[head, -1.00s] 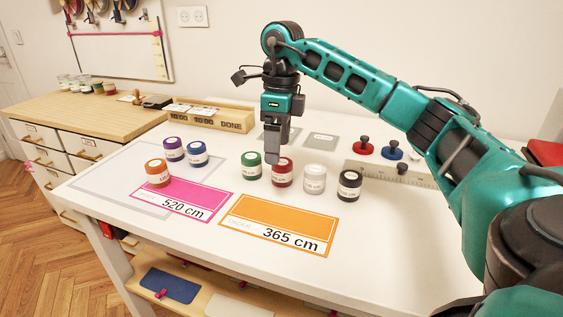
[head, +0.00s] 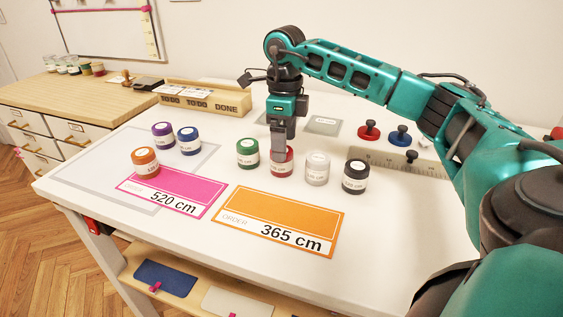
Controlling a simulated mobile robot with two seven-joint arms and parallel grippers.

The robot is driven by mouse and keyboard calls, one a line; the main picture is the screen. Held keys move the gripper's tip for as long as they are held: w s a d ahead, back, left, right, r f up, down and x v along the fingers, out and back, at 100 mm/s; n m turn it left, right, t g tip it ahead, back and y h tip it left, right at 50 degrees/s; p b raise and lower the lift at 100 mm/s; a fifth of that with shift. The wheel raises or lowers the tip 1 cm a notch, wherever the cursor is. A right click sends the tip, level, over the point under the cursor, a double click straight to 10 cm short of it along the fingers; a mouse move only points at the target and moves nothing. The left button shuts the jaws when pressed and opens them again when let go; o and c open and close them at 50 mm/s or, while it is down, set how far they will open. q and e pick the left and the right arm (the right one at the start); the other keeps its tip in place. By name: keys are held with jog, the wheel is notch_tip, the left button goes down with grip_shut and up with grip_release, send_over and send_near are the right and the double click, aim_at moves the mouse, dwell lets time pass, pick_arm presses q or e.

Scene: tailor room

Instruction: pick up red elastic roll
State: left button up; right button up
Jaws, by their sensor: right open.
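The red elastic roll (head: 283,170) stands upright on the white table, between the green roll (head: 247,153) and the white roll (head: 317,169). My right gripper (head: 280,157) points straight down at the red roll, and its fingers cover part of the roll's top and side. It is open; whether the fingers touch the roll cannot be seen. My left gripper is not in view.
A black roll (head: 355,176) stands right of the white one. Orange (head: 145,163), purple (head: 163,136) and blue (head: 189,141) rolls stand at left. Pink (head: 170,194) and orange (head: 278,221) order cards lie in front. A ruler (head: 400,160) lies at right.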

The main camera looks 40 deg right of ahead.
jog(key=f, duration=0.5)
jog(key=shift+w+a+f, duration=0.1)
jog(key=shift+w+a, duration=0.1)
jog(key=shift+a, duration=0.15)
jog(key=c, duration=1.1)
